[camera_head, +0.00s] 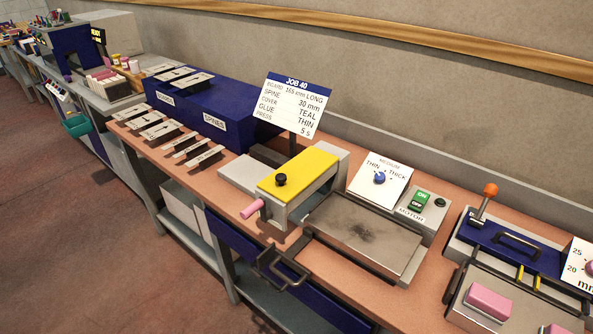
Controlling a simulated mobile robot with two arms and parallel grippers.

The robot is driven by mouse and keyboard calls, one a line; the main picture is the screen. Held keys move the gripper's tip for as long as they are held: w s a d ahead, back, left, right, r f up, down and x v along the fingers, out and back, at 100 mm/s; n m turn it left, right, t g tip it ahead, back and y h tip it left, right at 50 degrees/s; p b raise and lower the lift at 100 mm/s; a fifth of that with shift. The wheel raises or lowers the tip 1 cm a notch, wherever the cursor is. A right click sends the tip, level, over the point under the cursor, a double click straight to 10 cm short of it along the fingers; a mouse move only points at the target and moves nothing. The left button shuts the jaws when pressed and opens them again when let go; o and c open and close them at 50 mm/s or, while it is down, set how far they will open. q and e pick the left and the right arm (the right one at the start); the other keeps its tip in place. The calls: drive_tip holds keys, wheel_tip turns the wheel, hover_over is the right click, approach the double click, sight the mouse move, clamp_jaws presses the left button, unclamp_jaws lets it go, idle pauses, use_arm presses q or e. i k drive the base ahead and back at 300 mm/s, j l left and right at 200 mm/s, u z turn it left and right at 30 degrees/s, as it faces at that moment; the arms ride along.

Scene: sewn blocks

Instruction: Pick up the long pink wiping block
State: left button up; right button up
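Several pink things are in view, and I cannot tell for certain which is the long wiping block. A pink block (489,301) lies on the grey plate of the machine at the lower right. Another pink piece (558,329) is cut off by the bottom edge beside it. A rounded pink bar (252,209) sticks out of the front of the grey machine with a yellow lid (298,171). Neither of my grippers shows in this view.
The pinkish-brown bench (217,182) runs diagonally along the wall. A job card (292,104), a motor switch box (420,202), an orange-knobbed lever (490,190) and a blue spines box (214,107) stand on it. Dark handles (283,272) project at the front edge, above a blue drawer front.

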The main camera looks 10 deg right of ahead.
sight(484, 300)
drive_tip(key=k+z, duration=0.2)
drive_tip(key=z, duration=1.55)
drive_tip(key=i+j, duration=0.1)
drive_tip(key=j, duration=0.4)
drive_tip(key=i+j+z, duration=0.1)
drive_tip(key=j, duration=0.85)
drive_tip(key=i+z, duration=0.05)
